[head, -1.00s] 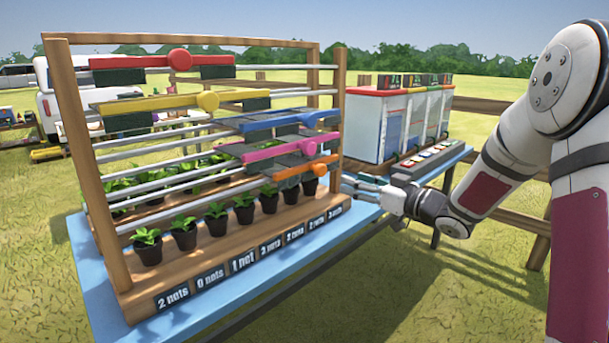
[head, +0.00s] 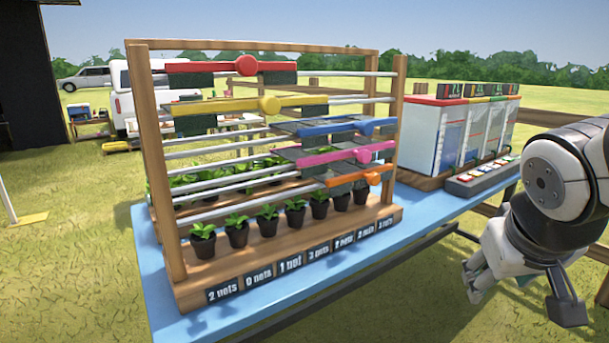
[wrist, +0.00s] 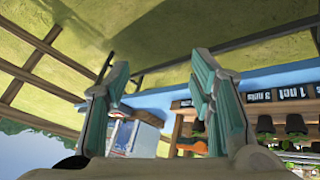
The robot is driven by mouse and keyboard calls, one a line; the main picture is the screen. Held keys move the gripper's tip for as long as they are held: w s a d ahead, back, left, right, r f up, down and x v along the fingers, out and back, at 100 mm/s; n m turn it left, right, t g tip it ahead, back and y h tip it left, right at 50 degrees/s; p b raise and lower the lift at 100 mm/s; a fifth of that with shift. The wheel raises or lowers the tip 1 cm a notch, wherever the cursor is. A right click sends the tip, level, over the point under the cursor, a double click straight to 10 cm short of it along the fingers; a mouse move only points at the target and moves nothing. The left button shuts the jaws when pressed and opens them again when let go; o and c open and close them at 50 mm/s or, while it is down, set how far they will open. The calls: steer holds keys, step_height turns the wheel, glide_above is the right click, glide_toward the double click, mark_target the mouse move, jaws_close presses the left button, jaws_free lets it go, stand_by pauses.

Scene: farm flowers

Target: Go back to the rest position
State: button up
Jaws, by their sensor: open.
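My gripper (wrist: 158,76) shows in the wrist view with its two teal-padded fingers spread apart and nothing between them. Behind the fingers, that view shows grass, the blue table edge and part of the rack, all upside down. In the head view my arm is bent at the right edge, in front of the table's right end and apart from the rack.
A white cabinet (head: 437,138) with coloured tops stands on the table's right part, beside a button panel (head: 484,178). A wooden fence (head: 550,117) runs behind. A white vehicle (head: 122,100) and a dark building (head: 22,80) are at the left. The grass in front is open.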

steer(key=s+a+f+g+y, duration=0.2)
steer(key=s+a+g, duration=0.15)
steer(key=s, duration=0.65)
steer(key=s+a+f+g+y, duration=0.15)
steer(key=s+a, duration=0.25)
steer(key=s, duration=0.6)
step_height(320, 180, up, 22)
steer(key=t+p, duration=0.3)
steer(key=p, duration=1.7)
steer(key=shift+w+r+n+t+p, duration=0.15)
steer(key=shift+w+n+t+p, duration=0.05)
steer(key=shift+n+t+p, duration=0.15)
